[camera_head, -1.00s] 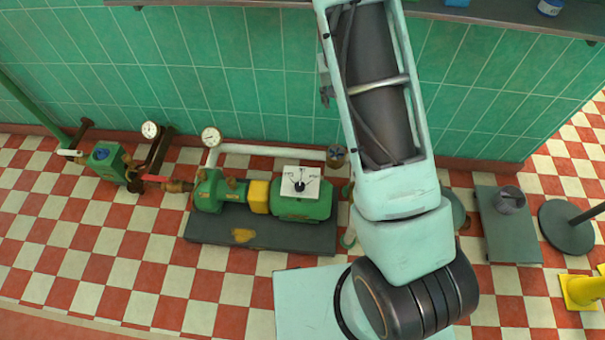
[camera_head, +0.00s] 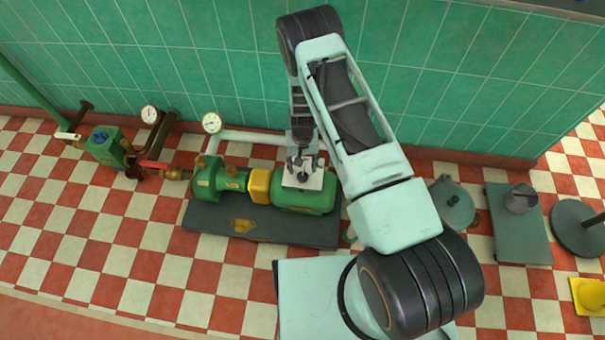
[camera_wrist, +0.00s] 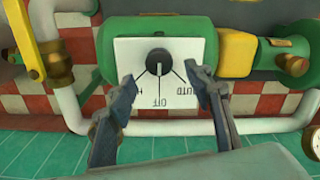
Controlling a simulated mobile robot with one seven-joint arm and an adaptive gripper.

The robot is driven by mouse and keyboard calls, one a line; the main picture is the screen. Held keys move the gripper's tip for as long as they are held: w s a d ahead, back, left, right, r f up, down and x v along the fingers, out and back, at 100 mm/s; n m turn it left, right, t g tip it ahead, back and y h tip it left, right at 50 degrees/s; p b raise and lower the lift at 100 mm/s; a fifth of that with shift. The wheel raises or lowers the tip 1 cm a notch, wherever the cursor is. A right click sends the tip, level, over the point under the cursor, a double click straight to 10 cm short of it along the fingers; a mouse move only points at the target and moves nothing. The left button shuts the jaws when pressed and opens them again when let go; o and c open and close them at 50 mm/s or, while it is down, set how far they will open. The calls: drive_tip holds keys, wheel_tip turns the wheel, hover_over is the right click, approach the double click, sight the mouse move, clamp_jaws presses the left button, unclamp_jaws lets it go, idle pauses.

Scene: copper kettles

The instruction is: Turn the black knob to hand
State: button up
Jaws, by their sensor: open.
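The black knob (camera_wrist: 158,62) sits on a white square plate (camera_wrist: 125,50) on the green motor; the plate also shows in the head view (camera_head: 314,181). In the wrist view the plate is upside down. OFF reads below the knob and AUTO at lower right; the lower-left label is mostly hidden by a finger, with an H-like letter showing. A pale mark on the knob seems to point toward OFF. My gripper (camera_wrist: 160,80) is open, its fingertips apart on either side of the knob in the picture, not visibly touching it. In the head view my gripper (camera_head: 302,162) is above the plate.
The green motor and pump (camera_head: 208,184) stand on a dark base (camera_head: 230,225). A white pipe (camera_head: 250,138) and gauge (camera_head: 211,123) are behind it, near the tiled wall. A yellow coupling (camera_head: 260,186) is beside the motor. Checkered floor lies open in front.

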sight(303, 175)
wheel_tip(303, 175, down, 5)
drive_tip(key=shift+f+b, duration=0.1)
drive_tip(key=shift+b, duration=0.35)
drive_tip(key=c, duration=1.2)
drive_tip(key=shift+o, duration=0.2)
drive_tip(key=shift+m+b, duration=0.3)
drive_tip(key=m+b, duration=0.2)
drive_tip(key=shift+d+f+m, duration=0.1)
drive_tip(key=shift+m, duration=0.3)
drive_tip(key=m+b, duration=0.2)
drive_tip(key=m, duration=0.3)
drive_tip(key=shift+m, duration=0.4)
drive_tip(key=o, duration=1.2)
drive_tip(key=shift+c, duration=0.2)
